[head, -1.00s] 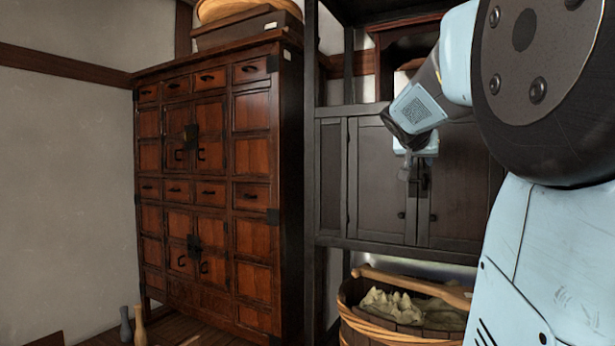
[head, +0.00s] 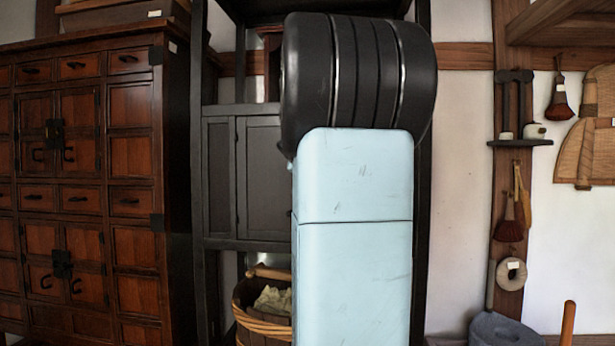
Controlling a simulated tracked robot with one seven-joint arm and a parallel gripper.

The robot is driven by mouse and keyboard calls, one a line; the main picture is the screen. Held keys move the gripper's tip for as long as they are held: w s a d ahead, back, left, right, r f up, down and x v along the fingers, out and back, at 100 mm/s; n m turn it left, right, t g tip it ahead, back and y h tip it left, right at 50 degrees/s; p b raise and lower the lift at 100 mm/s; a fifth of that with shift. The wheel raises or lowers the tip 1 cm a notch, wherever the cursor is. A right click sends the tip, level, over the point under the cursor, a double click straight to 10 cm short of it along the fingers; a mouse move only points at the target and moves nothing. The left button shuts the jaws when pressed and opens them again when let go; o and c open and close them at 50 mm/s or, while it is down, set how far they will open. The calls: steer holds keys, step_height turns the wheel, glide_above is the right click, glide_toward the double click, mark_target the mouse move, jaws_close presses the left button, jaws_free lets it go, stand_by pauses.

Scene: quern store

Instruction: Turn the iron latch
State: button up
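The dark grey cabinet (head: 262,185) stands in the middle of the head view, its left door and side panel showing. My own pale blue and black arm stands in front of the rest of it. The iron fitting at the meeting edge of its doors, seen earlier, is hidden behind my arm. My gripper is hidden too, so I cannot see whether it touches the fitting or how its fingers stand.
A reddish-brown drawer chest (head: 130,205) with dark metal plates stands at left. A wooden tub (head: 256,328) with pale cloth is below the cabinet. Tools hang on the right wall near a small black shelf (head: 520,142). A grey vessel (head: 505,331) stands at lower right.

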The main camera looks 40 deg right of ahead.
steer(key=shift+w+d+f, duration=0.15)
steer(key=shift+d, duration=0.05)
steer(key=shift+c, duration=0.3)
